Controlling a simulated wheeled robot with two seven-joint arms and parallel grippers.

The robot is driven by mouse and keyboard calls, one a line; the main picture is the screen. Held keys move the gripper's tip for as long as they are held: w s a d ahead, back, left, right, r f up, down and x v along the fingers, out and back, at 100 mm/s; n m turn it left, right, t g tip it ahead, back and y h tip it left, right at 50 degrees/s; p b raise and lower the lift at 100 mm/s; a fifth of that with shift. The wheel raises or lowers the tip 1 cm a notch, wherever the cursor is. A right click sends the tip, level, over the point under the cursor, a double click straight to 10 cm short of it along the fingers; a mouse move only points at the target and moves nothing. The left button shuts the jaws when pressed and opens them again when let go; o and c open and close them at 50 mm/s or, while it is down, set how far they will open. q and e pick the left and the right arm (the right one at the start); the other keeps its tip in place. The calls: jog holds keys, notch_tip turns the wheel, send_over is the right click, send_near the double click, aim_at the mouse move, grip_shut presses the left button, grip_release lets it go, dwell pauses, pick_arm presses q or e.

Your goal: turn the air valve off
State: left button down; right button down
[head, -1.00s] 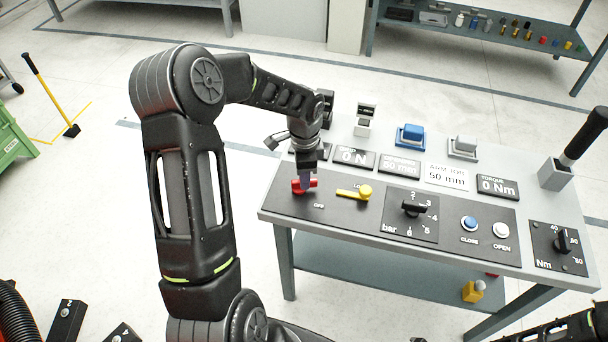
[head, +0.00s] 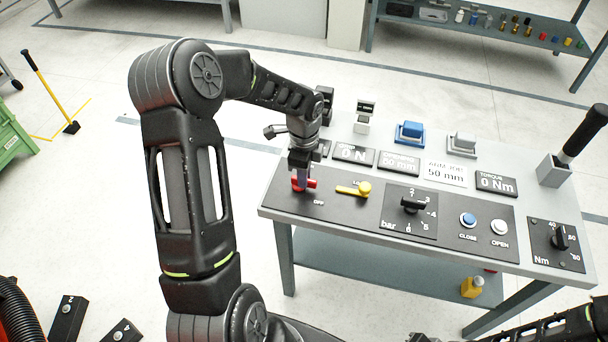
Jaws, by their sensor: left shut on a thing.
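The red valve handle (head: 311,184) sits at the left end of the black control panel on the bench, above and left of the word OFF. My left gripper (head: 302,183) points down over it and is shut on it; the fingers hide part of the handle.
The bench (head: 400,258) carries a bar knob (head: 412,205), a blue CLOSE button (head: 468,219), a white OPEN button (head: 499,227) and a Nm knob (head: 561,237). Display plates stand behind them. A black-handled lever (head: 583,136) rises at the right end.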

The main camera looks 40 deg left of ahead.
pick_arm(q)
jog(key=c, duration=1.4)
grip_release()
jog(key=shift+r, duration=0.1)
notch_tip(320, 180, up, 8)
jog(key=shift+f+b, duration=0.2)
jog(key=shift+b, duration=0.2)
